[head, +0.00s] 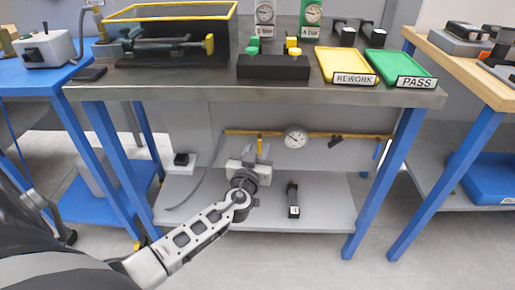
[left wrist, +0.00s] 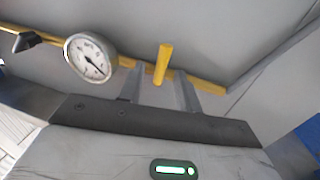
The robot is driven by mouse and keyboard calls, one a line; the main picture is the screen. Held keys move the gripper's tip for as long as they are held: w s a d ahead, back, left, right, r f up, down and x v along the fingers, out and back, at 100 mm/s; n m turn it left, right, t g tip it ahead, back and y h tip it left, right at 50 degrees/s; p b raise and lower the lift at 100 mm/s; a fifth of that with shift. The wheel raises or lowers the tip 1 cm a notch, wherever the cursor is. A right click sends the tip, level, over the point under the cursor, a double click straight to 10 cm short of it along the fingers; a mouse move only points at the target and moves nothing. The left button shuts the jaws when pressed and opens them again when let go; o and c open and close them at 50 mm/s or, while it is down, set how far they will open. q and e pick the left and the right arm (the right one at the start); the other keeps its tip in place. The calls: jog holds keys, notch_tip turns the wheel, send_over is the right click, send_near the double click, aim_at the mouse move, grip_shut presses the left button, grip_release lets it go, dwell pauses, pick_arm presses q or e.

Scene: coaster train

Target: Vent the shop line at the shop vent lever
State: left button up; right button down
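A yellow upright handle (head: 259,142) stands at the yellow pipe (head: 225,132) under the middle bench; I cannot tell for sure whether it is the shop vent lever. My left gripper (head: 252,155) reaches under the bench in front of it. In the left wrist view the handle (left wrist: 162,64) shows between the two spread fingers of the left gripper (left wrist: 159,88), with a gap on each side. I cannot tell how deep it sits between them. A black lever (head: 335,141) sits on the pipe to the right of the round gauge (head: 296,137). My right gripper is out of view.
The steel bench top (head: 200,88) lies above the left arm. Below is a grey shelf (head: 330,210) with a black device (head: 293,199) on it. Blue bench legs (head: 385,180) stand at both sides. A grey hose (head: 205,175) hangs left of the gripper.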

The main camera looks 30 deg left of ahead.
pick_arm(q)
jog(key=shift+w, duration=0.15)
grip_shut()
